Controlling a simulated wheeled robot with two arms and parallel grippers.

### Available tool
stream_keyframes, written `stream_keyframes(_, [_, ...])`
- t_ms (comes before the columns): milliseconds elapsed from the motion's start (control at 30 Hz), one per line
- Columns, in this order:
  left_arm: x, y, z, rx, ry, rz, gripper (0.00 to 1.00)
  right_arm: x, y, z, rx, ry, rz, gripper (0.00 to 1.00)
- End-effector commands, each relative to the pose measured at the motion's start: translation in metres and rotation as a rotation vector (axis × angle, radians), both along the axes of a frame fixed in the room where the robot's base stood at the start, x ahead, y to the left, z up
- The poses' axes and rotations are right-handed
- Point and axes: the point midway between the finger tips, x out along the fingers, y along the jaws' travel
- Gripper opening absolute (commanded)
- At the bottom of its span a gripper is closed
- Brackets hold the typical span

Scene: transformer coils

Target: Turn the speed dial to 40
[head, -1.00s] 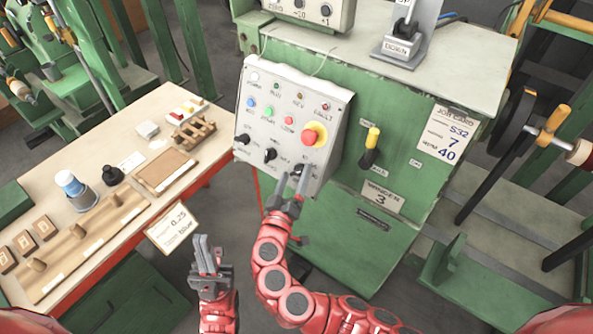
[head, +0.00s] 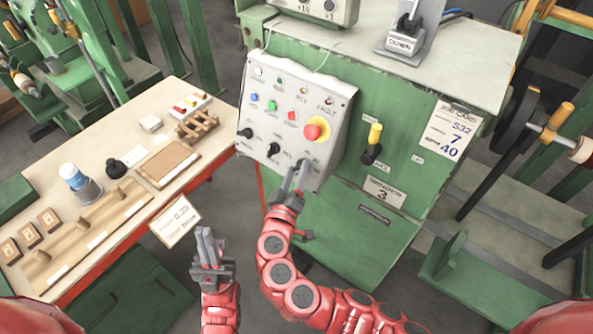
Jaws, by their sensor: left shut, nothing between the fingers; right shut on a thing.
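The grey control panel (head: 296,90) stands on the front of the green machine. Along its lower edge are black knobs, one at the left (head: 247,133), one in the middle (head: 273,149), and one at the lower right that my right gripper covers. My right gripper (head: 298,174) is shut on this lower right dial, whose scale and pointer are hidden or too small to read. The job card (head: 449,132) at the right shows S32, 7 and 40. My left gripper (head: 206,236) is shut and empty, in front of the bench, well apart from the panel.
A red emergency button (head: 312,131) sits just above my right gripper. A yellow-topped lever (head: 374,138) is to the right of the panel.

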Motion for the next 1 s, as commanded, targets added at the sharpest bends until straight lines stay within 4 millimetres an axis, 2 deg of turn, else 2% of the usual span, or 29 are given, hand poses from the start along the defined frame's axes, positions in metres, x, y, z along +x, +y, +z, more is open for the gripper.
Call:
stream_keyframes(700, [0.000,0.000,0.065,0.000,0.000,0.000,0.00,0.000,-0.004,0.008,-0.412,0.305,0.204,0.00])
stream_keyframes(1000, [0.000,0.000,0.081,0.000,0.000,0.000,0.00,0.000,-0.005,0.006,-0.518,0.381,0.255,0.00])
